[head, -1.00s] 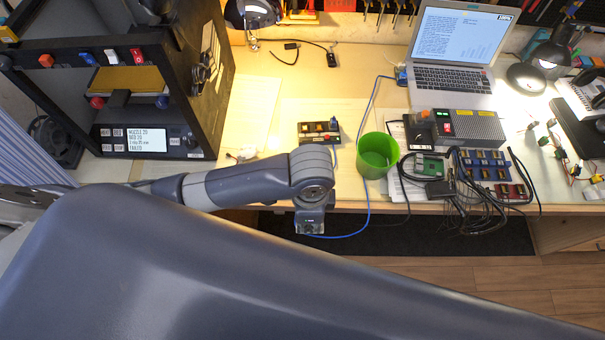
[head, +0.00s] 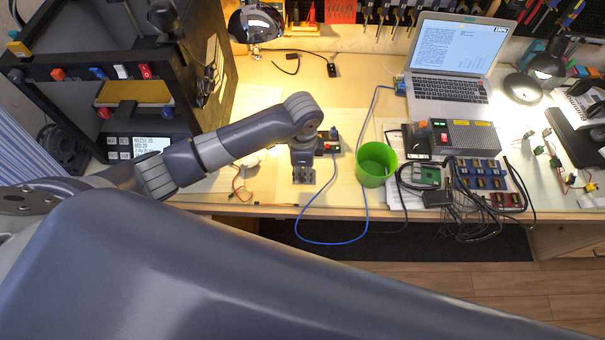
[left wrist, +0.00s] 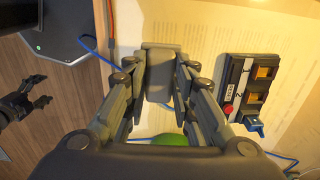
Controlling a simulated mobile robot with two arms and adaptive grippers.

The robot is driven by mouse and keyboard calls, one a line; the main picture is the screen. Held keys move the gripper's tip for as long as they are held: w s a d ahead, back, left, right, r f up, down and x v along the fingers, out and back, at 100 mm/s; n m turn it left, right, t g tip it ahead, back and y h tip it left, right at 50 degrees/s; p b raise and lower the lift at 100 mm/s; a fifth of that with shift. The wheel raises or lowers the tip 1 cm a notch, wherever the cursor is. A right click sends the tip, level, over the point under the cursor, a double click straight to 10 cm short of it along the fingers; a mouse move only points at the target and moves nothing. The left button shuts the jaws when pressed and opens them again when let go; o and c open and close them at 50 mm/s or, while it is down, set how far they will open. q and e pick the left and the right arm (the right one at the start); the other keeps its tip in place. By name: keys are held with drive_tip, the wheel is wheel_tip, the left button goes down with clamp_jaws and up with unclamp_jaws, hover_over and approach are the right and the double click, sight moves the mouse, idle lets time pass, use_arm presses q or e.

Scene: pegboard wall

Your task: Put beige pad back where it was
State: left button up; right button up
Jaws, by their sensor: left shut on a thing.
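My left gripper (head: 303,190) points down over the front edge of the workbench. In the left wrist view its fingers (left wrist: 160,85) are closed on a flat block (left wrist: 163,58) that looks grey. I cannot tell whether this block is the beige pad. A small dark box (head: 328,138) with squarish beige-orange inserts lies just beyond the gripper. It shows in the left wrist view (left wrist: 237,82), to the right of the fingers and apart from them. My right gripper (left wrist: 42,90) appears at the left edge of the left wrist view, with its fingers apart and empty.
A green cup (head: 375,165) stands just right of the left gripper. A blue cable (head: 330,240) loops over the bench edge near it. Thin coloured wires (head: 240,185) lie to its left. A black printer-like machine (head: 185,100) fills the back left. Paper (head: 275,185) lies under the gripper.

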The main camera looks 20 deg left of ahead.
sight(302, 173)
use_arm(q)
wheel_tip(302, 173, down, 3)
drive_tip(key=shift+s+r+p, duration=0.1)
drive_tip(key=shift+r+p, duration=0.05)
drive_tip(key=shift+p, duration=0.15)
drive_tip(key=shift+f, duration=0.4)
drive_tip(key=shift+f, duration=0.1)
drive_tip(key=o, duration=1)
